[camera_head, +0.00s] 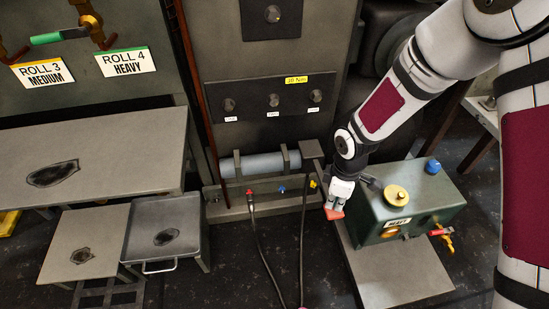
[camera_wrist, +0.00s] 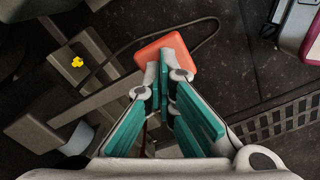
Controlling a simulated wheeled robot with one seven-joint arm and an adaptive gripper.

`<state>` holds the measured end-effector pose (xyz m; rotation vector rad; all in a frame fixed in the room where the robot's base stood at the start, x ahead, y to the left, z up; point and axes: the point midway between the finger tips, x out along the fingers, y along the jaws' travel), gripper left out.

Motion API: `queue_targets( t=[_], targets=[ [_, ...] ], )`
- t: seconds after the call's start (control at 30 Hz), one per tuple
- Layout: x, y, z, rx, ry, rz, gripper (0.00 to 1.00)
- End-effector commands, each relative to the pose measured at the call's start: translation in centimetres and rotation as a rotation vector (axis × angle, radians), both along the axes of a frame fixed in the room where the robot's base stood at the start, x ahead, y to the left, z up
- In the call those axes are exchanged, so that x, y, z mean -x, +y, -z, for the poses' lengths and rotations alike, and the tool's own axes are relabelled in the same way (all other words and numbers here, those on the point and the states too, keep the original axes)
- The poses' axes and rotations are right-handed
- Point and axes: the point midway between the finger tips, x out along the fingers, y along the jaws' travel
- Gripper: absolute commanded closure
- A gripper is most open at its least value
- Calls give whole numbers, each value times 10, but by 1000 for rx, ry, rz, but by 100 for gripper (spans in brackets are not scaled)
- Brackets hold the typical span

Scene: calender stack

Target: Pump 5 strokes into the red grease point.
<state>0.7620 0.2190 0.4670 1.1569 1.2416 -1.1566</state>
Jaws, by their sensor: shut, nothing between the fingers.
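The red grease point (camera_head: 249,191) is on the low ledge of the machine, with a dark hose end on or right at it. A blue point (camera_head: 282,189) and a yellow point (camera_head: 313,183) sit to its right; the yellow one also shows in the wrist view (camera_wrist: 77,62). A green pump box (camera_head: 432,208) with a partly readable label stands at right. My gripper (camera_head: 335,207) is shut and empty. Its fingertips (camera_wrist: 163,72) are over or against an orange-red block (camera_wrist: 166,50) left of the box; contact is unclear. The block's attachment is hidden.
The pump box has a brass cap (camera_head: 396,194), a blue knob (camera_head: 432,166) and a red-handled valve (camera_head: 439,233). Dark hoses (camera_head: 262,245) trail over the floor. Grey tables (camera_head: 95,145) and a tray (camera_head: 165,225) stand at left.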

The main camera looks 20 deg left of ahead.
Motion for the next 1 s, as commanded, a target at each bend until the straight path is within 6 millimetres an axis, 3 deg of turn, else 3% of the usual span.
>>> queue_targets(
  t=[0.7,1.0],
  targets=[
    [0,0,-59,0,1,0,100],
    [0,0,-60,0,0,0,100]
  ],
)
